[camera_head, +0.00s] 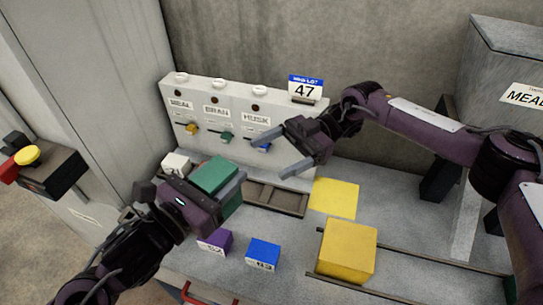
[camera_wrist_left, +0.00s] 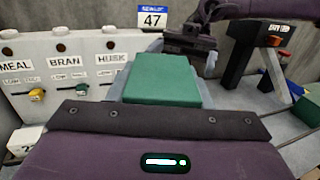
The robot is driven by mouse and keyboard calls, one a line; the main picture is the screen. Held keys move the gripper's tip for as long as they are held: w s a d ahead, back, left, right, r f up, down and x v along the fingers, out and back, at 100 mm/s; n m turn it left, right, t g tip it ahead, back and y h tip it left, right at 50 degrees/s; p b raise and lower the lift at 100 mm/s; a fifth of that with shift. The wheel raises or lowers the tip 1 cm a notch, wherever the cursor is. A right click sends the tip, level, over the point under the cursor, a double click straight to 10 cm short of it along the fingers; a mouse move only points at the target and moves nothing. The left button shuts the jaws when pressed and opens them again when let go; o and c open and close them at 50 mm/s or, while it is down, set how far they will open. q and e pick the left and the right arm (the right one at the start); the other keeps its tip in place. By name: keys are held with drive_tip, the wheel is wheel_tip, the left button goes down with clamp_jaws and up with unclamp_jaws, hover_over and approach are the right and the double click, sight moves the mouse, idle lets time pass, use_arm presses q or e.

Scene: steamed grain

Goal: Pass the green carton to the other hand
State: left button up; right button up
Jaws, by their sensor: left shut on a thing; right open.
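The green carton (camera_head: 214,176) is held in my left gripper (camera_head: 222,190), above the left part of the bench. The left gripper is shut on it. In the left wrist view the green carton (camera_wrist_left: 163,80) stands just beyond the gripper body, and the fingertips are mostly hidden. My right gripper (camera_head: 284,153) is open and empty, up and to the right of the carton, in front of the dispenser panel. It is apart from the carton. It also shows in the left wrist view (camera_wrist_left: 190,45), behind the carton.
The dispenser panel (camera_head: 220,105) with MEAL, BRAN and HUSK labels stands behind; a 47 sign (camera_head: 305,88) tops it. A purple block (camera_head: 215,242), a blue block (camera_head: 262,254) and a yellow box (camera_head: 347,250) between rails are on the bench. A yellow square (camera_head: 334,198) lies bare.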

sight(225, 182)
drive_tip(key=x, duration=1.1)
drive_tip(key=shift+s+a+f, duration=0.15)
drive_tip(key=shift+s+a, duration=0.1)
drive_tip(key=shift+a, duration=0.1)
